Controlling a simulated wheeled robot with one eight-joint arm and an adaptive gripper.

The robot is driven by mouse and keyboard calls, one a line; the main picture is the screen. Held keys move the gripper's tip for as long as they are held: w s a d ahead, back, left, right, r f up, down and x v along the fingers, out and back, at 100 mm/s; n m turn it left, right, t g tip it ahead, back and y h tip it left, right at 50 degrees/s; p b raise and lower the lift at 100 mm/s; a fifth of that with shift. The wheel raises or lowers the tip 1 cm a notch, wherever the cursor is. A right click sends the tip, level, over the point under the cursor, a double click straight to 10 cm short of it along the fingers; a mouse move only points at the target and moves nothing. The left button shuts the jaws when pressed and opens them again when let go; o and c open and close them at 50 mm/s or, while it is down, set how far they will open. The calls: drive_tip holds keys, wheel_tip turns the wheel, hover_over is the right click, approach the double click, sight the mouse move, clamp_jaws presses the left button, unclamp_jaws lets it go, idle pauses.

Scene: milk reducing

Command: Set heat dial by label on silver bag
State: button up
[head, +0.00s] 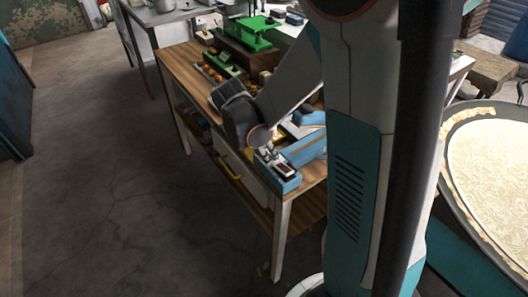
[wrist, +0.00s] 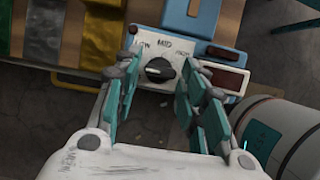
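The heat dial (wrist: 159,70) is a round black knob on a white panel marked LOW, MID and HIGH, in the wrist view. Its pointer direction is too small to tell. My gripper (wrist: 160,60) is open, with one finger to each side of the dial; I cannot tell whether they touch it. In the head view my gripper (head: 268,154) is over the blue device at the table's near corner.
The wooden table (head: 183,65) holds a green press (head: 255,32) and several small items farther back. A blue bracket (wrist: 192,18) and a red-brown block (wrist: 226,78) are near the dial. A white cylinder (wrist: 285,135) stands at right. The floor left of the table is clear.

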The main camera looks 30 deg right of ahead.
drive_tip(key=c, duration=0.8)
